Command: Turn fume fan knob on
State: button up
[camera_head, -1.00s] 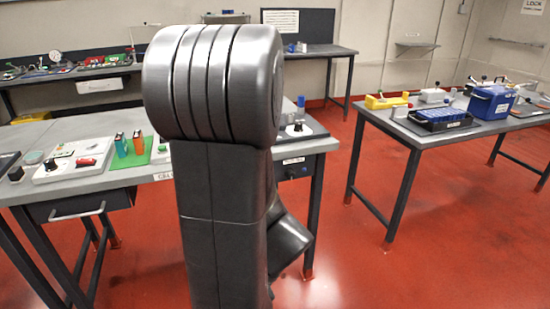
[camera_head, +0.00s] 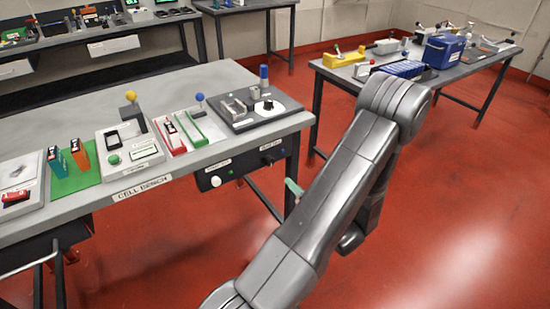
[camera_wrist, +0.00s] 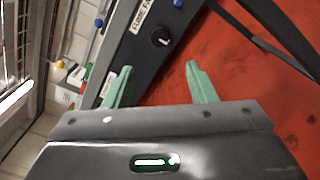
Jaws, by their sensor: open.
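The black fume fan knob (camera_wrist: 160,37) with a white mark shows in the wrist view on a dark panel, beside a label partly reading "FUME FA". My gripper (camera_wrist: 160,68) is open and empty, its green fingers spread, with the knob beyond the gap and apart from the fingers. In the head view, the front panel (camera_head: 240,170) under the cell bench carries two labelled controls: a pale round one (camera_head: 215,181) and a dark one (camera_head: 267,160). Their labels are too small to read surely. A green finger shows to the right of them; my arm hides the rest of the gripper.
The cell bench (camera_head: 95,110) carries a yellow-topped lever, a blue-topped lever (camera_head: 200,97) and battery holders. Another table (camera_head: 345,78) with a blue box (camera_head: 443,51) stands at the back right. Red floor is free to the right of the bench. A blue knob (camera_wrist: 178,3) shows farther along the panel.

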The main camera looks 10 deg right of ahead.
aim_at(271, 163)
jog(key=p+x, duration=0.1)
jog(key=x, duration=1.2)
jog(key=shift+w+a, duration=0.15)
jog(key=shift+w, duration=0.15)
jog(key=shift+c, duration=0.4)
jog(key=c, duration=0.9)
